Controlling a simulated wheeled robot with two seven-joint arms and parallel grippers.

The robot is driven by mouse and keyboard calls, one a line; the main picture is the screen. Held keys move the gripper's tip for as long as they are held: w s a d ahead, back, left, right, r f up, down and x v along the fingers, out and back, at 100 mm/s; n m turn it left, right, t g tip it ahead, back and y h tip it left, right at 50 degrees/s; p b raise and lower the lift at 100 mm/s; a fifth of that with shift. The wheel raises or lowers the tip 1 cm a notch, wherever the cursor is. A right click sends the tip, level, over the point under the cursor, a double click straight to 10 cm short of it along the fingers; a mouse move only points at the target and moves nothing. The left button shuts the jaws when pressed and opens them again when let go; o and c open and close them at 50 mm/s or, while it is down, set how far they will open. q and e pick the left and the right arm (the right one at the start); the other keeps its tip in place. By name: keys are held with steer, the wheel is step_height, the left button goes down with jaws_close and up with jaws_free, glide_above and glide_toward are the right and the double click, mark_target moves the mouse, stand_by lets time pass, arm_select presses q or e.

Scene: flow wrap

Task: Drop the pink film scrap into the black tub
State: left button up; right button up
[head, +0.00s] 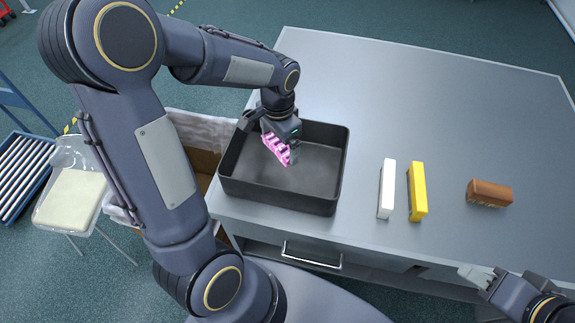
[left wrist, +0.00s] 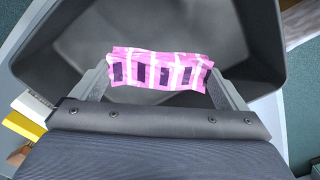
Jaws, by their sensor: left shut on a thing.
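The pink film scrap (head: 276,149) has white and dark marks and is held by my left gripper (head: 278,150). In the left wrist view the scrap (left wrist: 160,70) spans between the two fingers (left wrist: 160,85). The black tub (head: 262,193) is a rectangular open container on the grey table. The scrap is over the tub's opening, and the tub floor below looks empty. It also shows in the left wrist view (left wrist: 262,62). My right gripper (head: 482,277) is at the lower right, beside the table's front edge; its finger opening is unclear.
A white bar (head: 386,188), a yellow bar (head: 417,191) and a brown block (head: 489,193) lie right of the tub. The table (head: 430,100) behind them is clear. A lined cardboard box (head: 204,165) stands left of the table, near a chair (head: 72,198).

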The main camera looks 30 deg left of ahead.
arm_select(q)
steer(key=o, duration=0.6)
steer(key=shift+r, duration=0.15)
step_height(320, 180, up, 8)
steer(key=shift+f, duration=0.15)
steer(key=shift+s, duration=0.1)
steer(key=s+d+r+n+t+h, duration=0.1)
steer(key=s+d+n+t+h, duration=0.1)
steer(key=s, duration=0.6)
steer(key=s+d+r+n+t+h, duration=0.1)
steer(key=s+d+n+t, duration=0.1)
steer(key=s, duration=0.7)
steer(key=n+t, duration=0.1)
steer(key=n, duration=0.1)
steer(key=shift+n+t+h, duration=0.3)
steer(key=shift+n+h, duration=0.1)
